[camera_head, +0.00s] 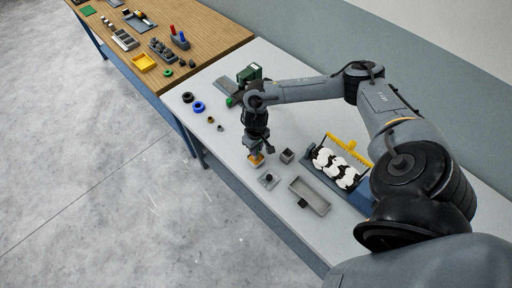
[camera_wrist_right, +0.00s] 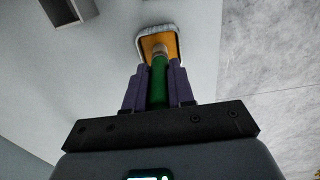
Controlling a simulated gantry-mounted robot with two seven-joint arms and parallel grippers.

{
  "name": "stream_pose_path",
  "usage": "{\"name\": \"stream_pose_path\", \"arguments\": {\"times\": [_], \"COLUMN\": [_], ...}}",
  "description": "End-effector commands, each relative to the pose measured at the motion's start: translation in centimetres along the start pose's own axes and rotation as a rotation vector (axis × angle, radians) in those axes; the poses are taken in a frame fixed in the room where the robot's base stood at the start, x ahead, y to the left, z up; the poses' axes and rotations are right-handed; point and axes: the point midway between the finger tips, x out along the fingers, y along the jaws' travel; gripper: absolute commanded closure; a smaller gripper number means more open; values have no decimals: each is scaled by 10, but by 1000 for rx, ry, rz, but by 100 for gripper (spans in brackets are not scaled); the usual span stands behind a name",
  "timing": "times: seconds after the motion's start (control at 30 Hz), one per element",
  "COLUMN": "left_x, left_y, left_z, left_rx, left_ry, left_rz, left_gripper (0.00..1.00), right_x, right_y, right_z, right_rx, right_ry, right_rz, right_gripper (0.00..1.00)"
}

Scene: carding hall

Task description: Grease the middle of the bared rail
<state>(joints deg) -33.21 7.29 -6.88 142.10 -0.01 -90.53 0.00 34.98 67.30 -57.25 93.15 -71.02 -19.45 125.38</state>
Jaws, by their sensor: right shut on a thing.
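My right gripper (camera_head: 255,147) points down over the grey bench and is shut on a green handle. In the right wrist view the gripper (camera_wrist_right: 158,75) has the green handle (camera_wrist_right: 158,85) between its purple fingers. A pale collar at the handle's far end meets an orange, round-cornered head (camera_wrist_right: 148,42) with a whitish rim. The orange head also shows under the gripper in the head view (camera_head: 256,160); I cannot tell whether it touches the bench. I cannot make out the bared rail for certain. My left gripper is not in view.
A small grey open box (camera_head: 287,156), a square plate with a black knob (camera_head: 267,180) and a long grey tray (camera_head: 310,197) stand close by. A machine with a yellow bar (camera_head: 347,149) and black-and-white rolls is to the right. Rings (camera_head: 198,107) lie left; a wooden table (camera_head: 205,38) is beyond.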

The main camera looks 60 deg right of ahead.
Motion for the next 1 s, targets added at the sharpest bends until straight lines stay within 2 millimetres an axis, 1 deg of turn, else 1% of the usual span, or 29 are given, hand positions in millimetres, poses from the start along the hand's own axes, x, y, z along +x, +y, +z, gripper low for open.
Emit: {"name": "stream_pose_path", "arguments": {"times": [1.0], "left_x": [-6], "left_y": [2], "left_z": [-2], "left_rx": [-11], "left_ry": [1], "left_rz": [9], "left_gripper": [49], "right_x": [1], "right_y": [1], "right_z": [0], "right_rx": [2], "right_ry": [0], "right_rz": [2], "right_gripper": [100]}}
